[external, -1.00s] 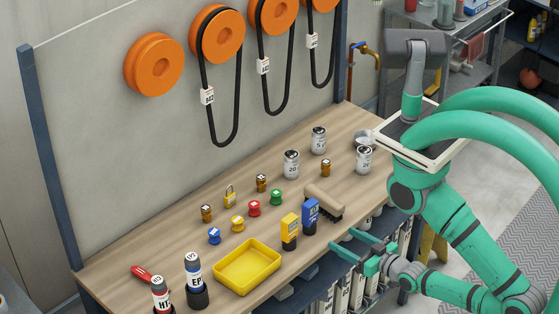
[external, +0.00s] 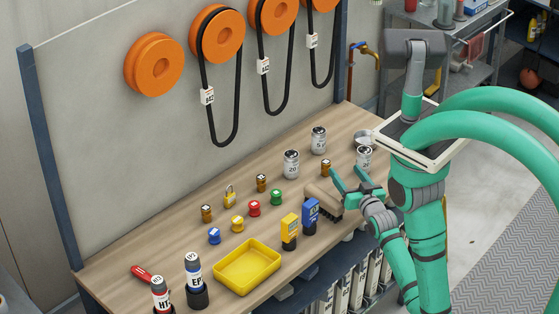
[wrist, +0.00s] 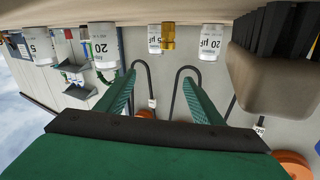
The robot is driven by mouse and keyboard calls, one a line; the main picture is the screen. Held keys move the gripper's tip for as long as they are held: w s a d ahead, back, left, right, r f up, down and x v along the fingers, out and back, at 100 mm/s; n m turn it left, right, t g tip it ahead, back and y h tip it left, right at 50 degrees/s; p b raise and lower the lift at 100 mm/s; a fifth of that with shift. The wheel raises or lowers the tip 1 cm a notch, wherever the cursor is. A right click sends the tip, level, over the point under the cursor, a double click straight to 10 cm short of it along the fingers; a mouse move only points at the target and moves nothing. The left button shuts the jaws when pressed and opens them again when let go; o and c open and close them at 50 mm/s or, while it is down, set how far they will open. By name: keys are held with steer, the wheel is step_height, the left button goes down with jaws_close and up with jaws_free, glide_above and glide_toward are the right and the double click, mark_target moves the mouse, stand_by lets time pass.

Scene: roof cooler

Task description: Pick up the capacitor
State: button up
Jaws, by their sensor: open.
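Several silver capacitor cans with white labels stand on the wooden bench: one marked 20 (external: 291,163), one marked 5 (external: 318,140) and one at the right (external: 365,157), partly behind my gripper. My gripper (external: 350,174) is open and empty, above the bench's front right part, near the right can and the brush. In the wrist view, which looks upside down, my gripper (wrist: 159,80) has its fingers spread with nothing between them. Cans marked 5 (wrist: 38,47), 20 (wrist: 103,45) and 20 µF (wrist: 208,42) show beyond the fingers.
A tan brush (external: 323,195) lies close to my gripper, also large in the wrist view (wrist: 268,82). A brass fitting (external: 326,167) stands among the cans. Yellow and blue meters (external: 289,231), coloured spools and a yellow tray (external: 247,268) lie further left. Belts hang on the back panel.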

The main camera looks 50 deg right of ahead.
mark_target(366, 156)
steer(key=d+f+g, duration=0.1)
steer(key=d, duration=0.1)
steer(key=d+m+g, duration=0.1)
steer(key=d, duration=0.2)
steer(key=d+f+m+g+h, duration=0.1)
steer(key=d, duration=0.2)
steer(key=shift+f+g, duration=0.3)
steer(key=d, duration=0.1)
steer(key=d+g, duration=0.1)
steer(key=d+r, duration=0.1)
steer(key=shift+w+g, duration=0.3)
steer(key=shift+w+d+r+n, duration=0.25)
steer(key=shift+d+r+n, duration=0.15)
steer(key=shift+r+n, duration=0.15)
steer(key=shift+x, duration=3.8)
steer(key=shift+a+f, duration=0.1)
steer(key=shift+f, duration=0.05)
steer(key=shift+c, duration=0.2)
